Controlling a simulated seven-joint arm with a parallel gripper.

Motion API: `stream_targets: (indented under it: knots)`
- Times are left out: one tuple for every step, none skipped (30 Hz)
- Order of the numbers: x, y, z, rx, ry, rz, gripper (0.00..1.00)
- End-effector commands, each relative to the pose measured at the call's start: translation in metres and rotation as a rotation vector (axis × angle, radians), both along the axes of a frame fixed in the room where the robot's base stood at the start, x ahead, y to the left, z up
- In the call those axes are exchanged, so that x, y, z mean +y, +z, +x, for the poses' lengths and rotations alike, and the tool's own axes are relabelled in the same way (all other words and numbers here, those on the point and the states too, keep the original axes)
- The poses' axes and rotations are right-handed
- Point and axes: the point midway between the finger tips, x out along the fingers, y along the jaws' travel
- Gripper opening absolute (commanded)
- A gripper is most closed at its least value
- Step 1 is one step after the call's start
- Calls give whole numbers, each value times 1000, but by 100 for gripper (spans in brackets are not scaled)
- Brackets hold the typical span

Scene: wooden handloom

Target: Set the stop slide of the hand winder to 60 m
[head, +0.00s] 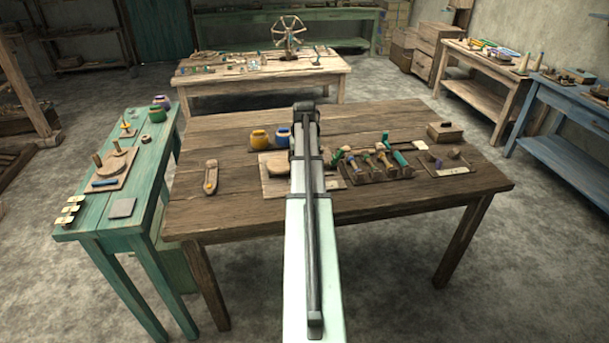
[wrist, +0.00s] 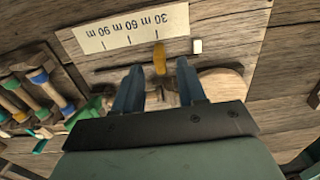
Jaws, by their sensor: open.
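In the wrist view the winder's pale scale strip (wrist: 122,32) reads upside down, with 30 m at the right, 60 m in the middle and 90 m at the left. The yellow stop slide (wrist: 160,58) sits on a dark straight slot (wrist: 108,68), in line with the 30 m tick. My gripper (wrist: 160,72) is open, with one blue-grey finger to each side of the slide's near end. Whether either finger touches it I cannot tell.
A small white block (wrist: 197,46) lies right of the slide. Several bobbins (wrist: 40,88) stand in a rack at the left.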

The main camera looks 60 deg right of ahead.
Motion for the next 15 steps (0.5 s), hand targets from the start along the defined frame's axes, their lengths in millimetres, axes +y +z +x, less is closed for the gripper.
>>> stream_targets:
  knots:
    - [0,-8,0,1,0,1,40]
    - [0,-13,0,1,0,1,40]
    - [1,-18,0,1,0,1,40]
    - [1,-22,0,1,0,1,40]
    - [0,-25,0,1,0,1,40]
    - [0,-29,0,0,0,0,40]
    - [0,-32,0,0,0,0,40]
    - [0,-35,0,0,0,0,40]
    - [0,-38,0,0,0,0,40]
    - [0,-40,0,0,0,0,40]
    - [0,-42,0,0,0,0,40]
    - [0,-44,0,0,0,0,40]
    - [0,-44,0,0,0,0,40]
    - [0,-45,0,0,0,0,40]
    - [0,-46,0,0,0,0,40]
